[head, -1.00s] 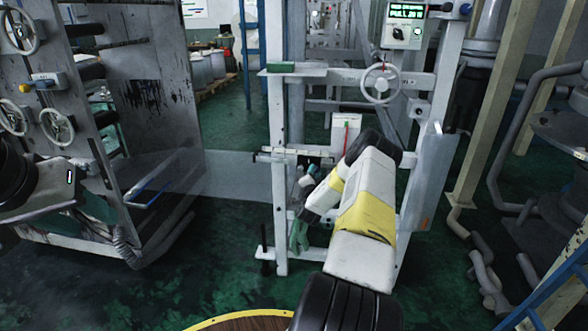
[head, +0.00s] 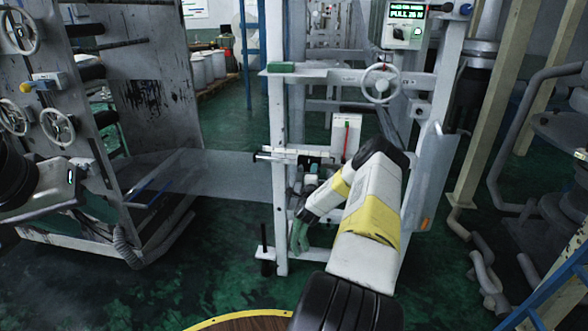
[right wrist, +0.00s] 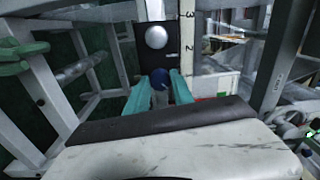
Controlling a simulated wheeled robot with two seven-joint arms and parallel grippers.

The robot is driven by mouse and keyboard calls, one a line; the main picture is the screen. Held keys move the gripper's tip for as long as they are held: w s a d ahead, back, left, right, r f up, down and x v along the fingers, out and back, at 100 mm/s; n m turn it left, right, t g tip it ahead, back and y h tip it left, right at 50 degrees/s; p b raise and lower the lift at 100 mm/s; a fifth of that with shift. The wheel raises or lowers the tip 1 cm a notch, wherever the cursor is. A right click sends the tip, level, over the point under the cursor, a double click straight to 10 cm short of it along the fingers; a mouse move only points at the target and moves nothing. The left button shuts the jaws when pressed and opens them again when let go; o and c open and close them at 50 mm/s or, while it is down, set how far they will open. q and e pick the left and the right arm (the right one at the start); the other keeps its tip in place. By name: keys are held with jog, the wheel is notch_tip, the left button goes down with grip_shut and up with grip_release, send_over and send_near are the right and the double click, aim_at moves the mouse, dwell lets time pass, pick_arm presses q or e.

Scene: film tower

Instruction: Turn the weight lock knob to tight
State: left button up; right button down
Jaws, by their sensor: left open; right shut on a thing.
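The weight lock knob (right wrist: 160,79) is small, round and dark blue in the right wrist view. It sits between the teal fingers of my right gripper (right wrist: 157,90), which is shut on it. A black plate (right wrist: 152,65) with a silver dome is beyond it, beside a scale (right wrist: 187,40) marked 2 and 3. In the head view, my right gripper (head: 313,164) shows as small teal patches just below the pale beam (head: 295,151); the knob cannot be made out there. My left gripper (head: 90,204) is open at the left, far from the knob.
A handwheel (head: 381,84) and a lit display box (head: 405,24) are on the upright frame. A white box with a red mark (head: 346,134) stands above the beam.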

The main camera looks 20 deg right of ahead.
jog(key=shift+f, duration=0.1)
jog(key=c, duration=1.1)
grip_release()
jog(key=shift+s+a, duration=0.1)
jog(key=v, duration=0.7)
jog(key=shift+s, duration=0.3)
jog(key=shift+a, duration=0.15)
